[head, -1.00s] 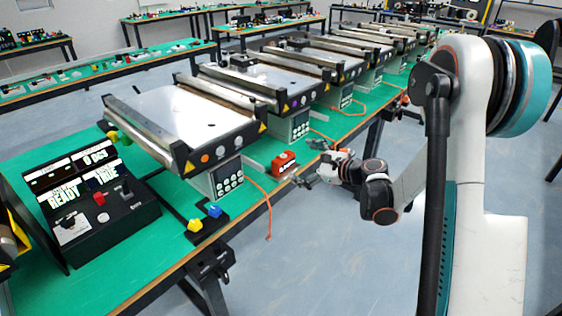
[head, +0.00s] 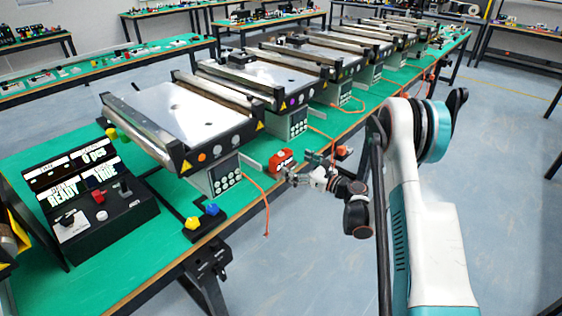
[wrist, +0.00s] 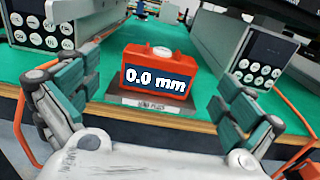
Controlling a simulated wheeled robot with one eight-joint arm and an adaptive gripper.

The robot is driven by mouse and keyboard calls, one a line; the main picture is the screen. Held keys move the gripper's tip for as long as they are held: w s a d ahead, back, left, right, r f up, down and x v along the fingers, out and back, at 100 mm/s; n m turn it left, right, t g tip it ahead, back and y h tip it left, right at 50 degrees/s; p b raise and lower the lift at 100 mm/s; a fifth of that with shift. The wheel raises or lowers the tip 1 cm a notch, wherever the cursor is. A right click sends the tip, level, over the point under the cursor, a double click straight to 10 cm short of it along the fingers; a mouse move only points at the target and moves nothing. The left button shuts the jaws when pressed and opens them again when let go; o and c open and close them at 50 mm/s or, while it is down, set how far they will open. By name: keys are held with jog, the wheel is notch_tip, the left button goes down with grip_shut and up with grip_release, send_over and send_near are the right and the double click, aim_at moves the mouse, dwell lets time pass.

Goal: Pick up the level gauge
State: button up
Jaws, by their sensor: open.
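The level gauge (wrist: 157,75) is a small orange-red box with a dark display reading "0.0 mm". In the wrist view it stands upright on a grey base plate near the edge of the green table, between two conveyors. In the head view the gauge (head: 282,159) sits at the table's front edge. My gripper (wrist: 150,100) is open, its two teal-padded fingers to the left and right of the gauge and nearer the camera. The gauge is ahead of the fingers, not touched as far as I can see. In the head view my gripper (head: 291,177) is just in front of it.
Conveyors with keypads stand on both sides of the gauge, one at the left (wrist: 47,22) and one at the right (wrist: 262,50). Orange cables (head: 266,205) hang by the table edge. A control box (head: 95,205) and blue and yellow knobs stand at the left.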

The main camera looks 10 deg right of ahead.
aim_at(285, 158)
jog(key=shift+x, duration=1.1)
jog(key=b+x, duration=0.1)
jog(key=x, duration=0.1)
jog(key=b+x, duration=0.1)
jog(key=x, duration=0.1)
jog(key=shift+w+f+b, duration=0.15)
jog(key=shift+f+b, duration=0.15)
jog(key=shift+f, duration=0.05)
jog(key=shift+w+a+r, duration=0.15)
jog(key=shift+w+a, duration=0.1)
jog(key=shift+w, duration=0.05)
jog(key=c, duration=1.3)
